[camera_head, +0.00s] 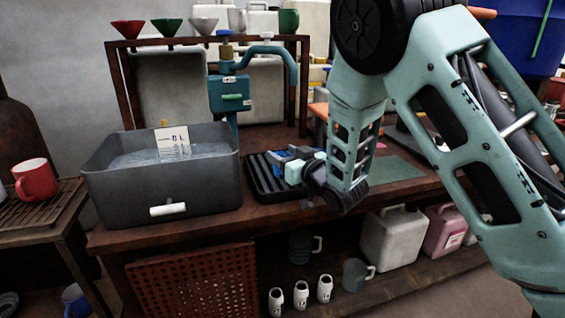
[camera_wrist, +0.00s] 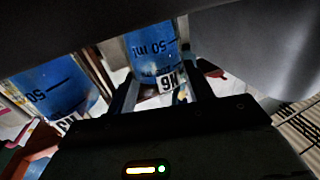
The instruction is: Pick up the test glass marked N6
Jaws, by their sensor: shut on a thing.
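The test glass marked N6 (camera_wrist: 155,52) stands out in the wrist view as a clear glass with blue contents, a 50 ml line and a white label. My gripper (camera_wrist: 163,88) is shut on it, one dark finger on each side. A second glass with blue contents (camera_wrist: 52,88) is at the left of the wrist view, apart from my gripper; its label is only partly readable. In the head view my gripper (camera_head: 308,172) is over the right part of a black ribbed tray (camera_head: 262,180), and my arm hides much of the spot.
A grey tub (camera_head: 165,192) of clear liquid with a marked card stands left of the tray. A teal stand (camera_head: 230,95) is behind it. A green mat (camera_head: 395,169) lies right of my gripper. A rack of funnels (camera_head: 120,68) is at the back.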

